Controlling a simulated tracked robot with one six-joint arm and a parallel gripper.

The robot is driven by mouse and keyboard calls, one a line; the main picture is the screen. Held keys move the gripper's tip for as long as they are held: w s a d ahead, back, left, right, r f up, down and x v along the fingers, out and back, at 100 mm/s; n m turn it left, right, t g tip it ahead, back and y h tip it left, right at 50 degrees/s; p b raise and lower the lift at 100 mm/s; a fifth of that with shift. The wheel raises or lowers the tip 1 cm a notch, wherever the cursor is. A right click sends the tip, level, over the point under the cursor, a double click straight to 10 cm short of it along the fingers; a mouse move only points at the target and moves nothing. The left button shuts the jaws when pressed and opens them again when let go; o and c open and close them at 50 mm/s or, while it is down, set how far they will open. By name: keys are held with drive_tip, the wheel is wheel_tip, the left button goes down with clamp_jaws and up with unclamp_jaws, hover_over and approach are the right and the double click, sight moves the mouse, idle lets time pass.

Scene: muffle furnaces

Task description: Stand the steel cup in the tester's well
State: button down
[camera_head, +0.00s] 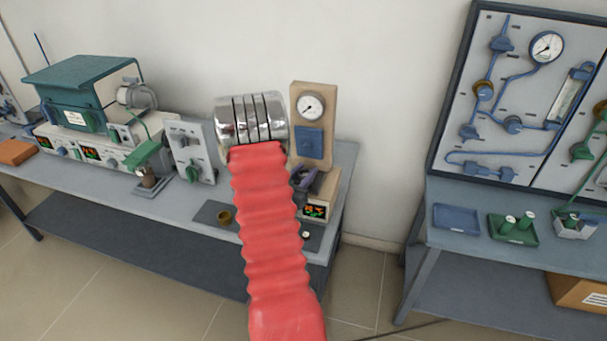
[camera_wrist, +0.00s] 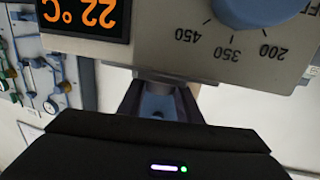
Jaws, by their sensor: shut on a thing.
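The tester (camera_head: 324,190) is a beige unit with an upright back panel, dial gauge and orange display. In the wrist view its front panel (camera_wrist: 185,45) looms close and upside down, with the display reading 22 °C and a blue knob. My gripper (camera_wrist: 158,98) is shut on a greyish thing, taken to be the steel cup (camera_wrist: 158,104), of which only a small part shows between the dark fingers. The gripper is close to the tester; in the head view my red arm sleeve hides much of this area. The well cannot be made out.
A dark mat (camera_head: 207,213) with a small brass pot (camera_head: 224,217) lies left of my arm on the grey bench (camera_head: 120,195). A grey switch unit (camera_head: 190,150) and green-topped equipment (camera_head: 85,80) stand further left. A second bench with trays (camera_head: 457,219) stands right, across a floor gap.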

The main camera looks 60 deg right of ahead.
drive_tip(key=c, duration=1.2)
unclamp_jaws()
drive_tip(key=shift+a, duration=0.1)
drive_tip(key=a, duration=1.3)
drive_tip(key=shift+w+a+r, duration=0.3)
